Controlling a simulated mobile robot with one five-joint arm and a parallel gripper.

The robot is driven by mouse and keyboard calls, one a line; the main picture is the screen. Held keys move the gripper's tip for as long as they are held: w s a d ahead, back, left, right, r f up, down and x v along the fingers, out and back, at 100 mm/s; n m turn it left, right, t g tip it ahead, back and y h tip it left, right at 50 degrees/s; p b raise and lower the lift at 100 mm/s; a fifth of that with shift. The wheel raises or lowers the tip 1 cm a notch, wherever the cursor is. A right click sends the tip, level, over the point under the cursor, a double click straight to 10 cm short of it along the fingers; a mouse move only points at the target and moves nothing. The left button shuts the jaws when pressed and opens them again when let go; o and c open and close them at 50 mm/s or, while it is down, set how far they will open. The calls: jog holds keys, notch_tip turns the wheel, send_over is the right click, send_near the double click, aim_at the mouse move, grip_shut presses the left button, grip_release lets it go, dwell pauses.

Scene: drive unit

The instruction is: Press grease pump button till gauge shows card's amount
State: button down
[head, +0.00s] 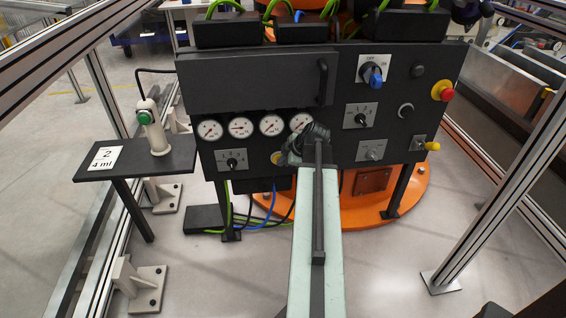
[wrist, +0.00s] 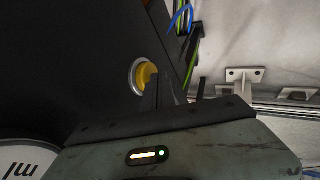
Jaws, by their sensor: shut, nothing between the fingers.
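A white card (head: 103,158) reading "2" and "4 ml" lies on the small dark side table at the left. Several round white gauges (head: 240,128) sit in a row on the black panel; their needles are too small to read surely. One gauge marked "ml" (wrist: 30,163) shows partly in the wrist view. A yellow button (wrist: 147,76) in a metal ring sits below the gauges, and it also shows in the head view (head: 276,157). My gripper (wrist: 161,75) is shut and empty, its tips right at the button's edge; I cannot tell whether they touch it.
A selector knob (head: 233,162) is left of the yellow button. A white device with a green button (head: 145,118) stands on the side table. A blue switch (head: 375,75), a red emergency stop (head: 444,92) and other knobs are on the panel's right half. Metal posts flank both sides.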

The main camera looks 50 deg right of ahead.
jog(key=shift+w+d+r, duration=0.1)
jog(key=shift+w+d, duration=0.65)
jog(key=shift+d, duration=0.05)
jog(key=s+a+r+p, duration=0.3)
jog(key=s+r+p, duration=0.4)
jog(key=s+p, duration=0.1)
jog(key=shift+s+r, duration=0.4)
jog(key=shift+s, duration=0.4)
jog(key=shift+a, duration=0.1)
